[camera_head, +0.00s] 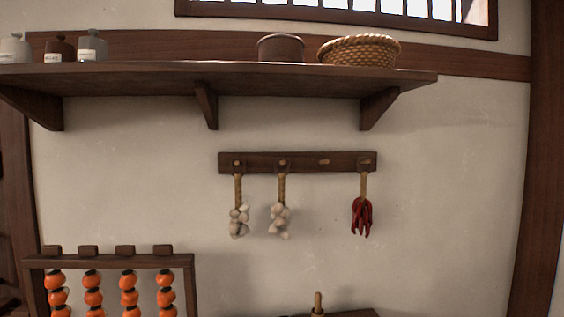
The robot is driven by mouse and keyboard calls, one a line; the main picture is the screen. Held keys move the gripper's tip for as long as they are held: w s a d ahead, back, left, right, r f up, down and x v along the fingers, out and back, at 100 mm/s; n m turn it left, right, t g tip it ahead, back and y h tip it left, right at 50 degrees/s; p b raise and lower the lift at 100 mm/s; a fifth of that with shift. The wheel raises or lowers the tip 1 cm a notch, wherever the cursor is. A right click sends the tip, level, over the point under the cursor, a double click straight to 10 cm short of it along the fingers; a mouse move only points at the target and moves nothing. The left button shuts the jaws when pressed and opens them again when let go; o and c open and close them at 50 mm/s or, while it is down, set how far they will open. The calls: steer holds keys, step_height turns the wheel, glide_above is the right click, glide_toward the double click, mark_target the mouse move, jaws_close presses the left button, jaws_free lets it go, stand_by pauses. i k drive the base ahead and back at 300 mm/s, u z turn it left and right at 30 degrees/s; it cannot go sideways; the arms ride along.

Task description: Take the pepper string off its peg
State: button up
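The pepper string (362,217) is a bunch of dark red peppers on a tan cord. It hangs by its cord from the rightmost peg (367,162) of a dark wooden peg rail (300,161) on the pale wall, below the shelf. Two garlic strings hang from the two pegs at the left, one garlic string (239,220) at the far left and another garlic string (279,219) beside it. The peg (323,162) between the garlic and the peppers is bare. My gripper is not in view.
A wooden shelf (170,79) with brackets juts out above the rail, holding jars (92,47), a round pot (281,48) and a woven basket (358,50). A rack (190,285) of orange fruit strings stands lower left. A dark surface (345,313) shows at the bottom. Wall right of the peppers is clear.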

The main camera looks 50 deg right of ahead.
mark_target(361, 217)
steer(key=z, duration=2.1)
steer(key=k, duration=0.45)
steer(key=z, duration=1.1)
steer(key=i, duration=0.8)
steer(key=u, duration=0.8)
